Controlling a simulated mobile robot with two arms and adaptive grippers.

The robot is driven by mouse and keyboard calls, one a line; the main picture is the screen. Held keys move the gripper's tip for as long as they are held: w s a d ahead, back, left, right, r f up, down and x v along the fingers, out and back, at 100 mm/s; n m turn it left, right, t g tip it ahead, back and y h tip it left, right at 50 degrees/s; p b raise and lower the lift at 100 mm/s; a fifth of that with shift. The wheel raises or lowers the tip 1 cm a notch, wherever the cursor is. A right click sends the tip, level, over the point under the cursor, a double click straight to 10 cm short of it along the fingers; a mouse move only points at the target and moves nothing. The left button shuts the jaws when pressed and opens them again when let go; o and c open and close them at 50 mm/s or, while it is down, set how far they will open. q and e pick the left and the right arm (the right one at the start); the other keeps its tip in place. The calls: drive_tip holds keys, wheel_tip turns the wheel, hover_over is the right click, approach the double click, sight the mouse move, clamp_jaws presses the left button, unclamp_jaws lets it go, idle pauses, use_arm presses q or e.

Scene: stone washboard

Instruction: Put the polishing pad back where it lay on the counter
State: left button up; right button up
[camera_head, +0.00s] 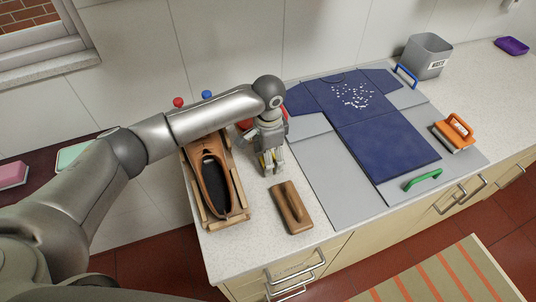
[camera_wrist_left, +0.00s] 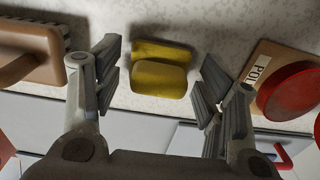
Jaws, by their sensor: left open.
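The polishing pad (camera_wrist_left: 160,78) is yellow and sits on the speckled counter between the spread fingers of my left gripper (camera_wrist_left: 160,68). There is a clear gap on each side of it, so the fingers do not appear to touch it. In the head view my left gripper (camera_head: 271,165) points down over the counter, between the shoe tray and the grey board. Only a sliver of yellow pad (camera_head: 264,161) shows there; the gripper hides the rest. My right gripper is in neither view.
A brown brush (camera_head: 291,207) lies just in front of the gripper. A brown shoe (camera_head: 212,180) in a wooden tray (camera_head: 228,222) stands to the left. A red tin (camera_wrist_left: 290,92) on a lettered card is close to the pad. A blue shirt (camera_head: 385,145) lies on the grey board (camera_head: 325,185).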

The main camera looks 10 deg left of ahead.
use_arm(q)
wheel_tip(320, 180, up, 12)
drive_tip(key=b, duration=0.2)
drive_tip(key=shift+r+b, duration=0.2)
drive_tip(key=shift+b, duration=0.15)
drive_tip(key=shift+f, duration=0.1)
idle(0.3)
